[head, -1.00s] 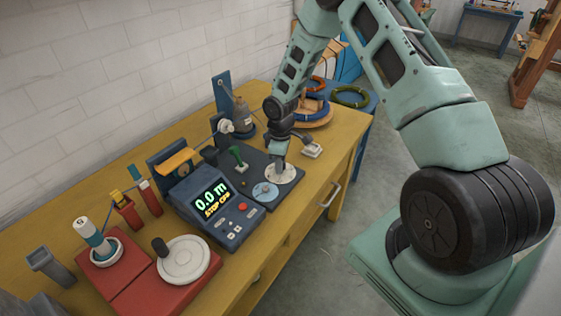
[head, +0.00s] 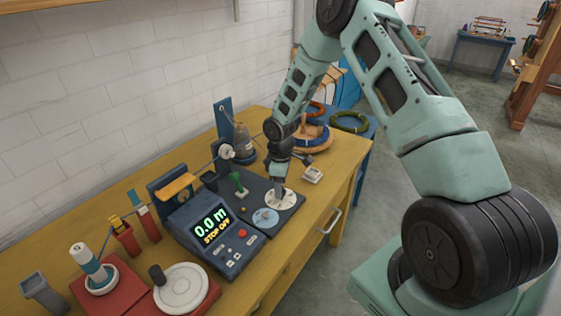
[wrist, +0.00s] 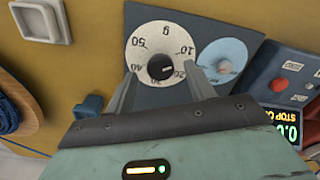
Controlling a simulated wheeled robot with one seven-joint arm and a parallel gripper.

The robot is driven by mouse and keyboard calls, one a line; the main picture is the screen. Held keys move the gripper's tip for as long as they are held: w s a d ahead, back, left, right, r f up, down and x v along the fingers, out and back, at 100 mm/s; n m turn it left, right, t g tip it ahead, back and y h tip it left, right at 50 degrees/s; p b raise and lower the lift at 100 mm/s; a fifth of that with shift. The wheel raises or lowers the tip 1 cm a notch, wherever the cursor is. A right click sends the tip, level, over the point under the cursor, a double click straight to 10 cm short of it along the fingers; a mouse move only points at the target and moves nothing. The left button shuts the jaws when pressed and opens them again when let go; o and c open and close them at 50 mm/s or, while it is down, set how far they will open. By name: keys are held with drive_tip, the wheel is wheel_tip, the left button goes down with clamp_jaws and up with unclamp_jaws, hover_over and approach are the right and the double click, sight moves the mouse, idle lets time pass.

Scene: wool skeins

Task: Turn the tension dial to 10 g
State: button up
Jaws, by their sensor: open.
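The tension dial (wrist: 146,45) is a white disc with printed numbers on a dark plate, upside down in the wrist view. My gripper (wrist: 160,73) is open, with one finger on each side of the knob and a gap to both. In the head view the dial (head: 289,203) is partly hidden by my gripper (head: 278,192), which points down over it. I cannot tell the exact height above the dial.
A blue disc (head: 264,217) sits beside the dial. The blue counter box (head: 230,255) shows 0.0 m and "STOP OFF". A small white tray (head: 313,175) lies to the right, near the wool skeins (head: 350,122).

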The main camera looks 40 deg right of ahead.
wheel_tip(320, 180, up, 16)
drive_tip(key=b, duration=0.1)
idle(0.6)
